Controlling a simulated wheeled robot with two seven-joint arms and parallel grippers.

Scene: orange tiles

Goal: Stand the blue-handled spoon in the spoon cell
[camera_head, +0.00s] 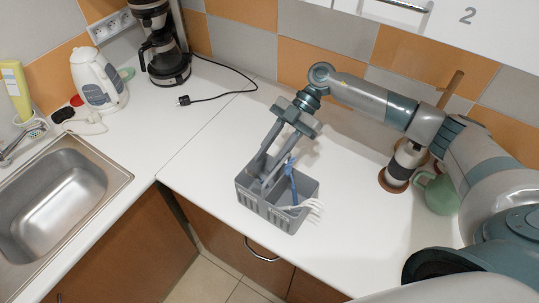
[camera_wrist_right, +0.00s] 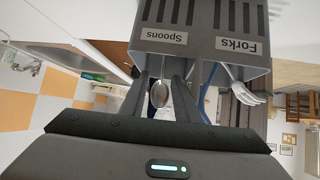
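The grey cutlery caddy (camera_head: 262,205) stands on the white counter. In the wrist view its front (camera_wrist_right: 205,20) shows upside down, with "Spoons" and "Forks" labels. My right gripper (camera_head: 262,175) points down at the caddy's left part; its two fingers are apart. In the wrist view a metal spoon bowl (camera_wrist_right: 160,93) shows between the fingers, beyond the Spoons cell's rim, with visible gaps on both sides. Its handle is hidden there. A slim blue piece (camera_head: 291,180) rises in the caddy, right of the fingers; I cannot tell whether it is the spoon's handle. My left gripper is out of view.
White forks (camera_head: 312,206) stick out of the caddy's right side. A green mug (camera_head: 440,194) and a container on a brown base (camera_head: 400,165) stand at the right, near my arm. Kettle (camera_head: 98,80), coffee maker (camera_head: 163,50) and sink (camera_head: 60,195) are left. The counter left of the caddy is clear.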

